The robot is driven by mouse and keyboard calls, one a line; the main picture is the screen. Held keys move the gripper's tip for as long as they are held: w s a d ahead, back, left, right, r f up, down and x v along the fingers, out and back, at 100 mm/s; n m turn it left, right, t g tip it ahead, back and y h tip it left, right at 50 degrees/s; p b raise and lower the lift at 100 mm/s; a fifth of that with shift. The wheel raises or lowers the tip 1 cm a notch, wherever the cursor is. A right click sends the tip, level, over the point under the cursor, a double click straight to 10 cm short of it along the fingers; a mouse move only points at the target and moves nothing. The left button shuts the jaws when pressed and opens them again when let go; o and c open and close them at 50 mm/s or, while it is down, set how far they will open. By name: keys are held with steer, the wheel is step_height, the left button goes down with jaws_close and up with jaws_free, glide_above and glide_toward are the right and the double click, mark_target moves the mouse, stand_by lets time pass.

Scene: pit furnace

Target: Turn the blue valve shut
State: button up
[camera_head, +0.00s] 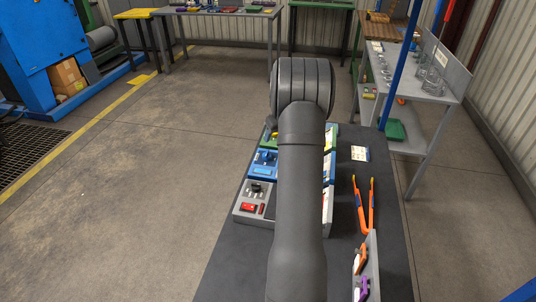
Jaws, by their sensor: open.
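A blue panel (263,171) stands on the dark bench, in the middle of a row of panels, just left of my arm. Small blue fittings (266,156) show on its upper part. They are too small to tell which is the valve or how its handle is turned. My arm runs up the middle of the picture over the row and covers the right part of the blue panel. My gripper is not visible; the arm's thick upper joint fills the place beyond the bench's far end.
A grey panel (250,214) with red and black parts sits nearer; a green-edged one lies farther. Right of my arm are orange tongs (364,212), a card (360,153) and a grey rack (373,262). A blue post (401,62) and grey shelf stand at right.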

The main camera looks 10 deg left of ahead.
mark_target(268, 154)
steer(key=x, duration=1.5)
steer(key=c, duration=1)
steer(key=shift+o, duration=0.2)
